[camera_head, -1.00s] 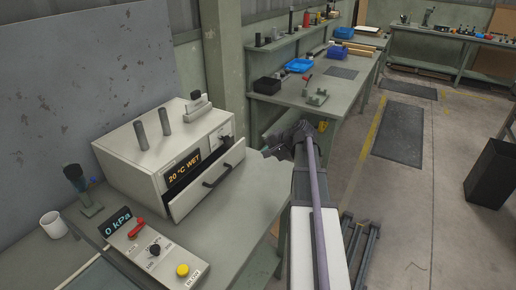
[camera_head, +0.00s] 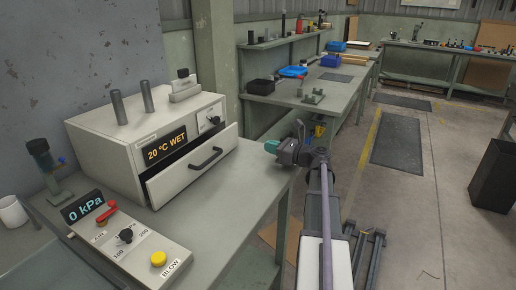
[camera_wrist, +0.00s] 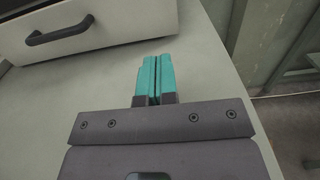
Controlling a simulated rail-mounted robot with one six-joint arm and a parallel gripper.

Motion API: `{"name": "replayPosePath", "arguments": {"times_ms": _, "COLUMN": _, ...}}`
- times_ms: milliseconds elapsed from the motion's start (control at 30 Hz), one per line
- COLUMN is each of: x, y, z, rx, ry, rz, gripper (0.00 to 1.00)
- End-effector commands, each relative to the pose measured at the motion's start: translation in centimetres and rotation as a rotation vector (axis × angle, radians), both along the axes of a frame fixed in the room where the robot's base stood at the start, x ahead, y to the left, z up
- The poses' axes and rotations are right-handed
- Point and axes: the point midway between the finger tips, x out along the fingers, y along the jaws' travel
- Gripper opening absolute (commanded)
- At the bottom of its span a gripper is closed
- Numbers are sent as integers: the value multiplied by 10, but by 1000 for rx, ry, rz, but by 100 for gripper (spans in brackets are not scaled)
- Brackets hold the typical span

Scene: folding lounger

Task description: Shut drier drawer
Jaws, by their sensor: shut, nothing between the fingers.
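The drier (camera_head: 110,150) is a cream box on the grey-green bench, with a display reading "20 °C WET". Its drawer (camera_head: 176,184) is pulled out at the front and has a dark bar handle (camera_head: 204,158). My gripper (camera_head: 271,146) is at the bench's right edge, to the right of the drawer and apart from it. In the wrist view its teal fingers (camera_wrist: 154,76) are together with nothing between them, above bare bench top. The drawer front (camera_wrist: 100,22) and its handle (camera_wrist: 60,31) show at the upper left there.
A control panel (camera_head: 128,245) reading "0 kPa", with a red lever, black knob and yellow button, lies in front of the drier. A white mug (camera_head: 12,214) stands at the left. Bench top (camera_head: 228,200) right of the drawer is clear. Another bench stands behind.

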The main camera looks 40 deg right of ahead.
Motion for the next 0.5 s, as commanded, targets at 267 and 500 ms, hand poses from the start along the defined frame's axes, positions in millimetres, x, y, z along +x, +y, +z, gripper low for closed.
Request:
{"name": "replayPosePath", "arguments": {"times_ms": 267, "x": 54, "y": 25, "z": 0, "rx": -2, "ry": 0, "rz": 3, "gripper": 0}}
{"name": "replayPosePath", "arguments": {"times_ms": 500, "x": 97, "y": 45, "z": 0, "rx": -4, "ry": 1, "rz": 2, "gripper": 0}}
